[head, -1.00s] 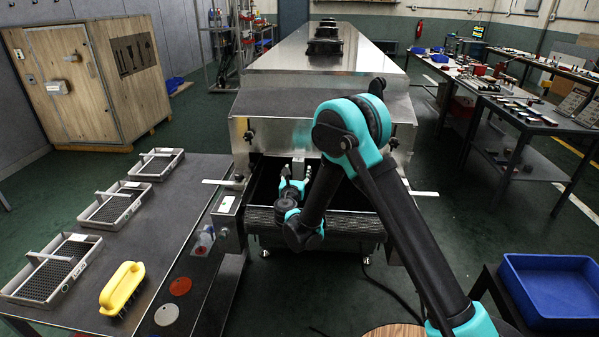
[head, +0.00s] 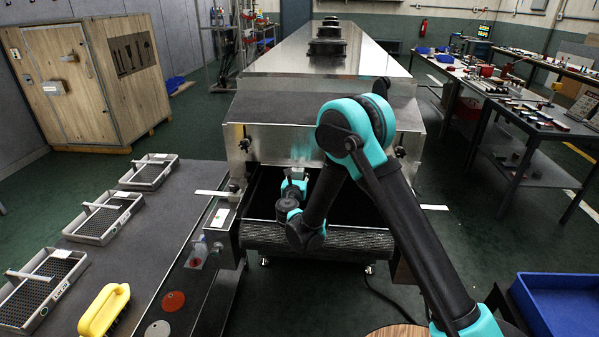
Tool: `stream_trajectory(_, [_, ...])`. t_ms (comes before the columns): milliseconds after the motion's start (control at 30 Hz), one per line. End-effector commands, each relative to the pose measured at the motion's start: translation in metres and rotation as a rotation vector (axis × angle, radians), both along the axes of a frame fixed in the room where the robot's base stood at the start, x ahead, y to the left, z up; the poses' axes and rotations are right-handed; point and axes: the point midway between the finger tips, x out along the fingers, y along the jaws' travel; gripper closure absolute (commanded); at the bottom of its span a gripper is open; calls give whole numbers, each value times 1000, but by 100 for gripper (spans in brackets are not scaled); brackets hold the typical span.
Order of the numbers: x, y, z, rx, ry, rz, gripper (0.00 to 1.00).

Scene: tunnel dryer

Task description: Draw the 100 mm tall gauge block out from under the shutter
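The steel shutter (head: 270,145) is the front panel of the tunnel dryer, above a dark opening. My gripper (head: 295,184), with teal fingers, is at the mouth of this opening, below the shutter's lower edge and above the dark mesh belt. A small pale grey piece, apparently the gauge block (head: 298,172), shows at the fingers. Most of it is hidden by the gripper and the shade. I cannot tell whether the fingers touch it or whether its top meets the shutter.
The left bench (head: 180,225) holds several wire-mesh trays (head: 102,217), a yellow-handled brush (head: 104,310) and round discs. A blue bin (head: 560,305) stands at lower right. Dryer side walls and knobs (head: 400,151) flank the opening closely. Open floor lies to the right.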

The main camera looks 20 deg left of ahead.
Motion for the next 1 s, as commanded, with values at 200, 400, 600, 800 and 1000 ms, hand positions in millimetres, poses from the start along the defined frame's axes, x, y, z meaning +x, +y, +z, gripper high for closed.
stream_trajectory(200, [0,0,0,0,0,0,89])
stream_trajectory(400, [0,0,0,0,0,0,100])
stream_trajectory(600, [0,0,0,0,0,0,100])
stream_trajectory(800, [0,0,0,0,0,0,100])
stream_trajectory(1000, [-1,0,0,0,0,0,100])
